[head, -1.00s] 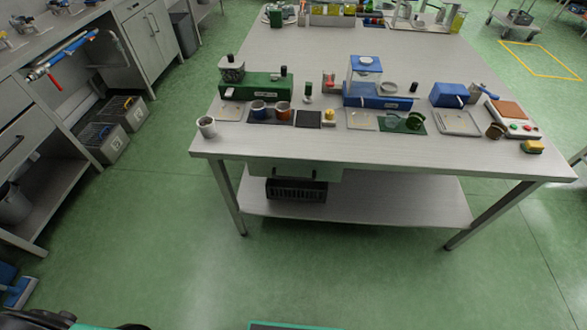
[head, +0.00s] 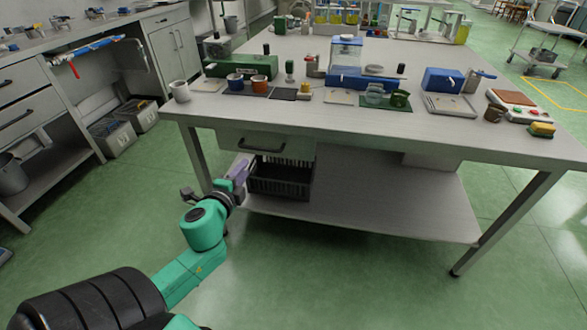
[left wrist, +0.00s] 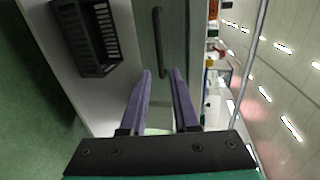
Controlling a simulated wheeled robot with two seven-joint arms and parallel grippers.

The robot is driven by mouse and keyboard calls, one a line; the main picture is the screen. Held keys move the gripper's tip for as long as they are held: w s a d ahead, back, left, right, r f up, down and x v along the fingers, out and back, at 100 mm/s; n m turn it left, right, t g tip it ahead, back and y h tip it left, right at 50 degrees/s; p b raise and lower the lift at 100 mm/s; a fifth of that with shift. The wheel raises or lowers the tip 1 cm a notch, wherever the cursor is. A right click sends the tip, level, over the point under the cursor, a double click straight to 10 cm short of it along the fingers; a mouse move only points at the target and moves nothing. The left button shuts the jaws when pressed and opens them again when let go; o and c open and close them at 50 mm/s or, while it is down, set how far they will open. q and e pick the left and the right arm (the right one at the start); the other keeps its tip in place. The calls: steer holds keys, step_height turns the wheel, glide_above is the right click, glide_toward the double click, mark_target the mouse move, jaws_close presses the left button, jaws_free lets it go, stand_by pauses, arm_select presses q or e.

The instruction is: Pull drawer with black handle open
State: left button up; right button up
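The drawer (head: 226,138) is a grey front under the near left part of the steel table top, and it looks shut. Its black bar handle (head: 262,146) runs level across the front. In the left wrist view the handle (left wrist: 159,42) appears upright on the drawer front (left wrist: 179,45). My left gripper (head: 241,169) is below and left of the handle in the head view. In the left wrist view its two purple fingers (left wrist: 161,72) are apart with nothing between them, and the handle is beyond their tips, apart from them. My right gripper is out of view.
A black crate (head: 279,181) stands on the lower shelf (head: 380,190) beneath the drawer. The left table leg (head: 197,155) is close to my left gripper. A white cup (head: 180,91) stands near the table's left corner. The green floor in front is clear.

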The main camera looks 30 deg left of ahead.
mark_target(258, 149)
arm_select(q)
steer(key=x, duration=0.4)
steer(key=b+x, duration=0.1)
steer(key=x, duration=0.4)
steer(key=a+b+x, duration=0.1)
steer(key=x, duration=0.4)
steer(key=shift+s+f, duration=0.15)
steer(key=shift+f, duration=0.05)
jaws_close()
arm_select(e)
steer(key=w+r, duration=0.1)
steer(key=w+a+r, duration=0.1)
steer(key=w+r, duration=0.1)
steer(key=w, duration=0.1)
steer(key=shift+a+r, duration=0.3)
